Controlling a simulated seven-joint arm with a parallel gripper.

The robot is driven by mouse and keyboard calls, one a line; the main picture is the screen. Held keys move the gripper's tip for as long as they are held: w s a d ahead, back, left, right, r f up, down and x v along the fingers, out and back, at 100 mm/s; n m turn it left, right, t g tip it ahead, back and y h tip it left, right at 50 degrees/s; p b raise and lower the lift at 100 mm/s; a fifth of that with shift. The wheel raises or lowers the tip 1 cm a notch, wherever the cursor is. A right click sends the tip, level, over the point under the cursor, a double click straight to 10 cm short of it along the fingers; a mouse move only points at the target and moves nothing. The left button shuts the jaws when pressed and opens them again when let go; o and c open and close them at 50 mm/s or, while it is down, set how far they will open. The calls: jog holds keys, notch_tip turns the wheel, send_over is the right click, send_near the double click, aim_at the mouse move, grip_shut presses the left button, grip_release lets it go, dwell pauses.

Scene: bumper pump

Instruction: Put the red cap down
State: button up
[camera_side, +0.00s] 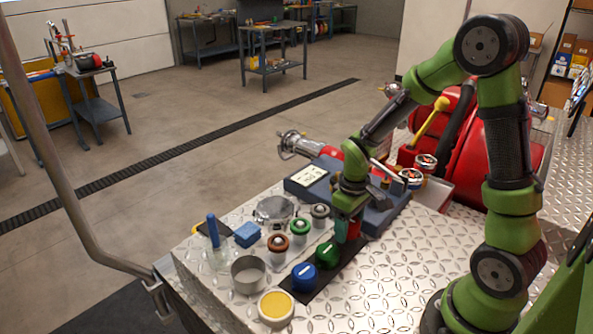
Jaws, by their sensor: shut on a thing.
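My gripper (346,232) points down over the far end of a black mat (329,279) on the diamond-plate deck. It is shut on the red cap (354,230), which is mostly hidden by the fingers. I cannot tell whether the cap touches the mat. A green cap (327,255) and a blue cap (304,277) sit on the mat in a row, nearer the camera than my gripper.
Several ringed fittings, including a red-brown one (278,243), stand left of the mat. Clear deck (385,280) lies right of the mat.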

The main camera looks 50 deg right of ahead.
jog(key=shift+f, duration=1)
jog(key=shift+f, duration=0.1)
jog(key=shift+f, duration=0.5)
jog(key=o, duration=0.9)
notch_tip(320, 180, up, 13)
jog(key=shift+r, duration=0.15)
jog(key=s+a+r+m+t, duration=0.1)
jog(key=s+a+r+t, duration=0.1)
jog(key=a+r, duration=0.1)
jog(key=s+a+r+m+t+y, duration=0.1)
jog(key=s+a+r+t, duration=0.1)
jog(key=s+a+r, duration=0.1)
jog(key=s+a+r+m+t+y, duration=0.1)
jog(key=s+a+r+m+t, duration=0.1)
jog(key=r, duration=0.3)
jog(key=shift+s+a+t, duration=0.5)
jog(key=shift+a+t, duration=0.1)
jog(key=shift+a, duration=0.05)
